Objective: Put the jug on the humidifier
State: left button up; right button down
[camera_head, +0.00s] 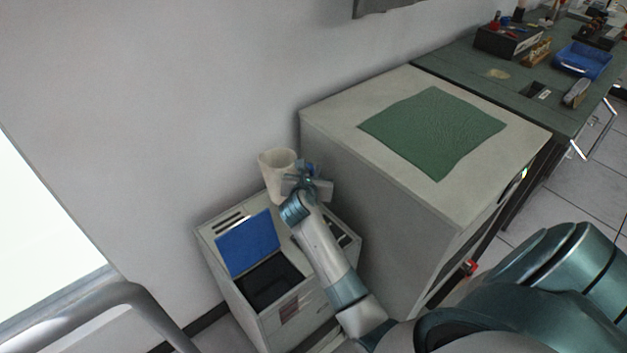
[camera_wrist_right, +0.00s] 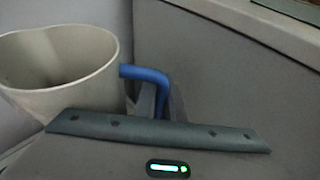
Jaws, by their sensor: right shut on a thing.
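The cream jug (camera_head: 277,176) is upright at the back of the humidifier (camera_head: 241,302), close to the wall. My right gripper (camera_head: 301,180) is at its right side, shut on its handle. In the right wrist view the jug (camera_wrist_right: 62,75) shows its open rim, and its blue handle (camera_wrist_right: 144,72) runs to the gripper's fingers (camera_wrist_right: 155,103). The humidifier is a low grey box with a raised blue lid (camera_head: 248,244) and a dark opening in front. I cannot tell whether the jug's base touches its top. My left gripper is out of view.
A tall grey cabinet (camera_head: 385,222) with a green mat (camera_head: 434,132) stands close on the right. A green workbench (camera_head: 520,75) with a blue tray (camera_head: 583,62) lies beyond. A wall is behind. A metal tube (camera_head: 110,293) and bright panel are at left.

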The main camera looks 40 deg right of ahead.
jog(key=shift+f, duration=1.75)
jog(key=c, duration=2.3)
grip_release()
jog(key=shift+f, duration=0.2)
jog(key=o, duration=0.5)
jog(key=shift+c, duration=0.2)
jog(key=shift+r, duration=0.15)
jog(key=v, duration=1.2)
